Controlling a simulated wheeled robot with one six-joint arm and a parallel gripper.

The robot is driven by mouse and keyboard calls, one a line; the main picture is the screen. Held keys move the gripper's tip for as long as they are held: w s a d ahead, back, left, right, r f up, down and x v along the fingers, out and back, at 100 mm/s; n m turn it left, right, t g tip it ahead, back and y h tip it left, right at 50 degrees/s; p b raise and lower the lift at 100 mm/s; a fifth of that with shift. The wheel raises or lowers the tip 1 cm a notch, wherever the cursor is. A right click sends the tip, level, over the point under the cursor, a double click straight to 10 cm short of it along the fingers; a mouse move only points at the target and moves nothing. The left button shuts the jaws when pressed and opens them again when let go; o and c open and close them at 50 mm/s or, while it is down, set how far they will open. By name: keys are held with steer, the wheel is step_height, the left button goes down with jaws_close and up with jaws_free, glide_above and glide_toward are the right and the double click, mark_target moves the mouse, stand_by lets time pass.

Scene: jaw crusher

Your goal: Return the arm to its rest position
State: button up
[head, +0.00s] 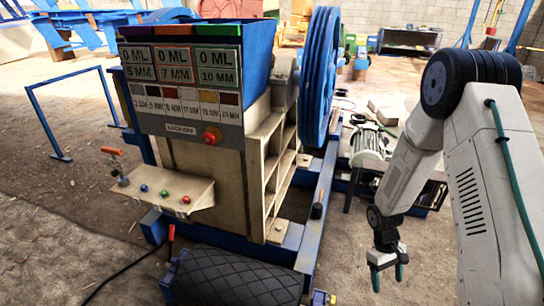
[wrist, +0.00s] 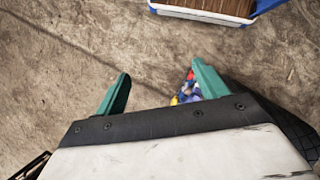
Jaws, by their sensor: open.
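My gripper (head: 388,279) hangs at the lower right of the head view, pointing down at the end of my bent arm. Its two green fingers are apart, with nothing between them.
A ledge (head: 165,193) with coloured buttons and a red-handled lever (head: 115,157) juts from the crusher. A blue flywheel (head: 320,75) and a motor (head: 370,144) stand behind. A blue rail (head: 62,157) is at left.

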steer(key=s+a+r+m, duration=0.2)
steer(key=s+r, duration=0.1)
steer(key=r, duration=0.9)
steer(key=s+a+r+m, duration=0.1)
steer(key=s+r, duration=0.2)
steer(key=r, duration=0.9)
steer(key=s+a+r+t, duration=0.2)
steer(key=s+r+t, duration=0.1)
steer(key=s+r, duration=0.4)
steer(key=s+a+r+m+t+y, duration=0.1)
steer(key=s+a+r+t, duration=0.2)
steer(key=s+r, duration=0.4)
step_height(320, 180, up, 5)
steer(key=shift+s+a+f+y, duration=0.1)
steer(key=shift+s+a+y, duration=0.1)
steer(key=shift+s+y, duration=0.15)
